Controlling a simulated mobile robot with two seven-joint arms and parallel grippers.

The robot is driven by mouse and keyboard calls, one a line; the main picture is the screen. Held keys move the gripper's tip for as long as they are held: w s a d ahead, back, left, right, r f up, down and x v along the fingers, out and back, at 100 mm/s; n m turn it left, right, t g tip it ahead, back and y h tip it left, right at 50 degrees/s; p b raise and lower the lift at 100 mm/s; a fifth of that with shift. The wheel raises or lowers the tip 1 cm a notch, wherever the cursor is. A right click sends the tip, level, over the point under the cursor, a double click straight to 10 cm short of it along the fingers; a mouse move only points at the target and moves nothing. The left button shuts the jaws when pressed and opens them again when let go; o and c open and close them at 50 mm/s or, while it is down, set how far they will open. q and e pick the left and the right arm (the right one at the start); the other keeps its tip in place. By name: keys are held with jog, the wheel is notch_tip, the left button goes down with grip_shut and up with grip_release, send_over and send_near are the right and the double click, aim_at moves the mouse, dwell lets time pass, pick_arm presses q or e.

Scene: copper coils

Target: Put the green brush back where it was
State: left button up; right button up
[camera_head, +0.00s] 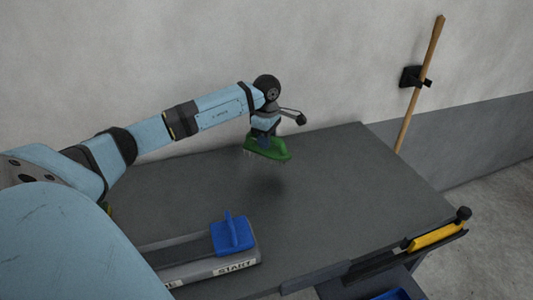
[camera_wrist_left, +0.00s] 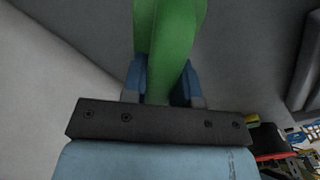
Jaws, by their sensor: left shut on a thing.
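The green brush (camera_head: 268,149) hangs above the far part of the dark table (camera_head: 340,190), bristles down, with its shadow below it. My left gripper (camera_head: 264,137) is shut on the brush from above. In the left wrist view the green brush (camera_wrist_left: 168,40) sits between the two blue fingers of my left gripper (camera_wrist_left: 163,82). My right gripper is not in view.
A grey fixture (camera_head: 215,270) labelled START with a blue block (camera_head: 232,234) is at the table's front. A yellow-handled tool (camera_head: 435,236) lies on a holder at the right edge. A wooden stick (camera_head: 420,85) leans on the wall. The table's middle and right are clear.

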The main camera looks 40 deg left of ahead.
aim_at(267, 153)
pick_arm(q)
jog(key=shift+f, duration=2.75)
jog(key=shift+f, duration=0.15)
jog(key=o, duration=1)
notch_tip(267, 153, up, 12)
jog(key=shift+r, duration=0.2)
